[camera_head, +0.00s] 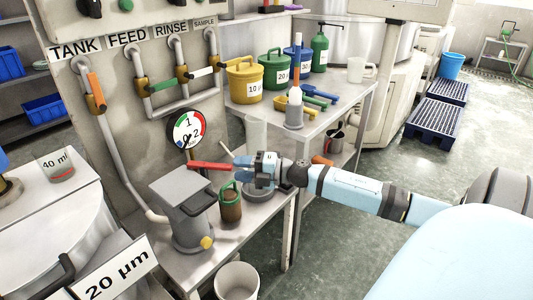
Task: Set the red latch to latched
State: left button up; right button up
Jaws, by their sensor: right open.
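The red latch (208,166) shows as a red bar lying nearly level below the pressure gauge and behind the grey lidded housing (184,194). Its right end meets or overlaps the tips of my right gripper (236,166) in the picture; contact cannot be told. My right gripper is open, with its arm coming in from the right. The latch's pivot and catch are hard to make out, and whether it is latched cannot be told. My left gripper is not in view.
A pressure gauge (184,130) is on the panel behind. A brown jar with a green rim (230,201) stands below my gripper. Yellow (244,80) and green (275,70) buckets stand on the back table. A white bucket (237,281) is at the front.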

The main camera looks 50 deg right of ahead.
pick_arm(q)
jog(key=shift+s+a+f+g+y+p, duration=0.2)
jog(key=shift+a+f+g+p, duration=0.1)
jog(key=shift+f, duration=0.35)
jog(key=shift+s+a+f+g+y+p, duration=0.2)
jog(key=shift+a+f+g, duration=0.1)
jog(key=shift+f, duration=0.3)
pick_arm(e)
jog(key=v, duration=0.7)
jog(key=shift+s+d, duration=0.2)
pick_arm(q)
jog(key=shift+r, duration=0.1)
